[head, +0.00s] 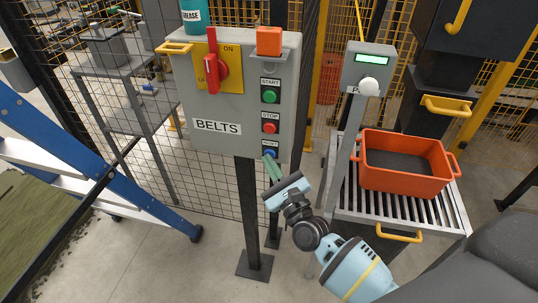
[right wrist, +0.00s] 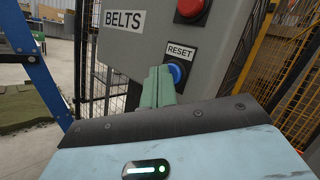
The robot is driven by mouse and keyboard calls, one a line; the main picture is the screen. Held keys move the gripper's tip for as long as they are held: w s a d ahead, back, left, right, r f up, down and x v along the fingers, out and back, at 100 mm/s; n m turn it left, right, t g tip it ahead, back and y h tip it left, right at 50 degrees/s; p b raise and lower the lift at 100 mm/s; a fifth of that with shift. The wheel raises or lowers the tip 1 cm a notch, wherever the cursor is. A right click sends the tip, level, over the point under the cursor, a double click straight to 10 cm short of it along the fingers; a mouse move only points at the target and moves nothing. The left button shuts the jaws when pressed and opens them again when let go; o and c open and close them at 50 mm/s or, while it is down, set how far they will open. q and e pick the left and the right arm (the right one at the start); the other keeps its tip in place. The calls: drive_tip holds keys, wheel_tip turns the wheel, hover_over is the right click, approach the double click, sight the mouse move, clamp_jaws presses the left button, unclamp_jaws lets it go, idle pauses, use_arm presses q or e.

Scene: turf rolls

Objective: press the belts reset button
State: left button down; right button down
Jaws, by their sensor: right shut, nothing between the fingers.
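The grey belts control box (head: 222,143) stands on a dark post. It carries a red switch on a yellow plate, a green start button (head: 270,96), a red stop button (head: 269,128) and the blue reset button (head: 270,154) lowest. My right gripper (head: 268,160) is shut and empty, its green fingertips at the reset button. In the right wrist view the fingertips (right wrist: 158,75) overlap the left part of the blue reset button (right wrist: 176,73), under the RESET label. I cannot tell whether they touch it or whether it is pressed in. My left gripper is not in view.
An orange crate (head: 364,177) sits on a roller conveyor (head: 452,209) at right, beside a grey post with a green display (head: 372,58). A blue ladder-like frame (head: 150,200) stands at left. Wire mesh fencing (head: 215,190) runs behind the box.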

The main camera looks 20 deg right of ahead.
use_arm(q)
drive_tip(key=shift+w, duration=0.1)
use_arm(e)
drive_tip(key=shift+w, duration=0.1)
idle(0.4)
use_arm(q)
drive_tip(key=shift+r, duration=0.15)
use_arm(e)
drive_tip(key=shift+s+a, duration=0.4)
drive_tip(key=shift+s, duration=0.3)
